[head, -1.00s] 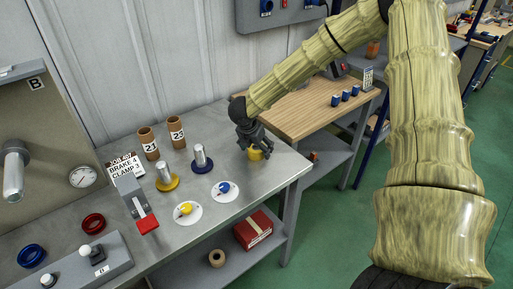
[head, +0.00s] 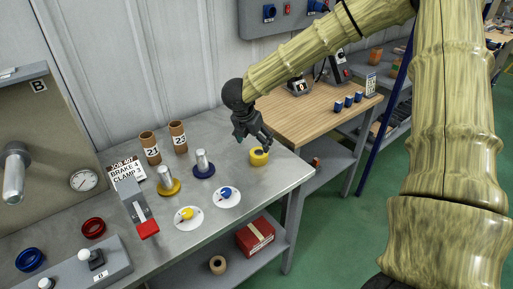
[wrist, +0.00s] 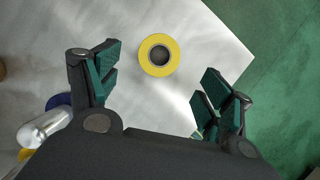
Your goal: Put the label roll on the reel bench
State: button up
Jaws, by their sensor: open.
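The label roll, a small yellow ring with a dark centre, (head: 259,156) sits on the grey metal bench (head: 235,225) near its right end. My gripper (head: 256,138) is open and empty, above and just left of the roll in the head view. In the wrist view the roll (wrist: 158,56) lies apart from the fingers, ahead of the gap between them. My gripper's two green-padded fingers (wrist: 158,88) are spread wide there. The frames do not make clear whether this grey bench is the reel bench.
Two upright metal spindles stand on yellow (head: 169,187) and blue (head: 204,170) bases. Behind them are cardboard tubes (head: 150,148). White discs with yellow (head: 188,217) and blue (head: 227,197) knobs lie in front. A wooden-topped table (head: 300,112) adjoins at right, bearing several blue cylinders.

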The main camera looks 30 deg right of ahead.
jog(key=shift+v, duration=1.75)
